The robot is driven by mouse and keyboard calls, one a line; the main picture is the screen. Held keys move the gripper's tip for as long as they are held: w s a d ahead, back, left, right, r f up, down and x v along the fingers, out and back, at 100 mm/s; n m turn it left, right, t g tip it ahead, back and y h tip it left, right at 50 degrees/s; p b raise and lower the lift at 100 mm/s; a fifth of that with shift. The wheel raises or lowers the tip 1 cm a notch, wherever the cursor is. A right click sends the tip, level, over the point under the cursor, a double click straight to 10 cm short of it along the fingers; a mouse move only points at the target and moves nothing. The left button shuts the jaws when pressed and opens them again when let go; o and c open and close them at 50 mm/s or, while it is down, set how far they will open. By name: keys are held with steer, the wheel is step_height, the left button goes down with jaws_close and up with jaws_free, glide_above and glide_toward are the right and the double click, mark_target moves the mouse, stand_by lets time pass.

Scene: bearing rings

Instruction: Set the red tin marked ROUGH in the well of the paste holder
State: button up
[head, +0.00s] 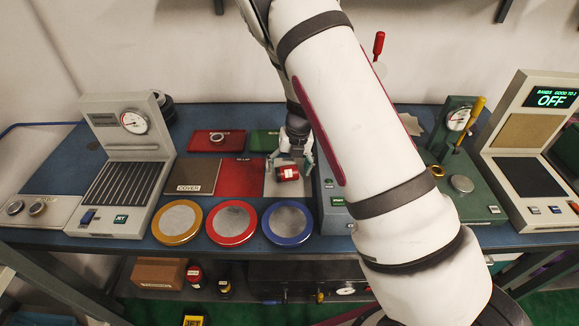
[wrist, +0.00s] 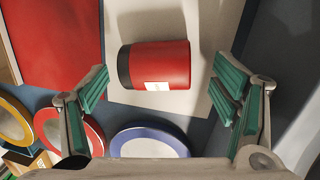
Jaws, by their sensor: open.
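A red tin (head: 288,173) with a dark end lies on its side on a pale mat (head: 272,188). In the wrist view the tin (wrist: 160,65) has its dark end to the left and a white label on its lower side; the lettering is too small to read. My gripper (head: 291,163) is open above the tin. In the wrist view its fingers stand left and right of the tin, with a gap on both sides. I cannot tell which thing is the paste holder.
Yellow, red (head: 231,223) and blue (head: 287,223) rimmed discs line the bench front. A COVER board (head: 193,176) and a red panel (head: 241,178) lie left of the mat. Gauge devices stand at both sides. Another red tin (head: 195,275) is on the lower shelf.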

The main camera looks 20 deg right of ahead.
mark_target(295, 172)
steer(key=s+r+n+y, duration=0.1)
steer(key=s+r+n, duration=0.35)
steer(key=r, duration=0.65)
steer(key=s+r+n, duration=0.4)
steer(key=r+n, duration=0.1)
steer(key=r, duration=0.6)
steer(key=s+r+n+t+h, duration=0.1)
steer(key=s+r+n, duration=0.5)
steer(key=s+n, duration=0.6)
steer(key=s+r+n+t+h, duration=0.1)
steer(key=s+r+n, duration=0.5)
steer(key=s+n, duration=0.6)
steer(key=n+t, duration=0.1)
steer(key=n, duration=0.4)
steer(key=shift+t, duration=0.3)
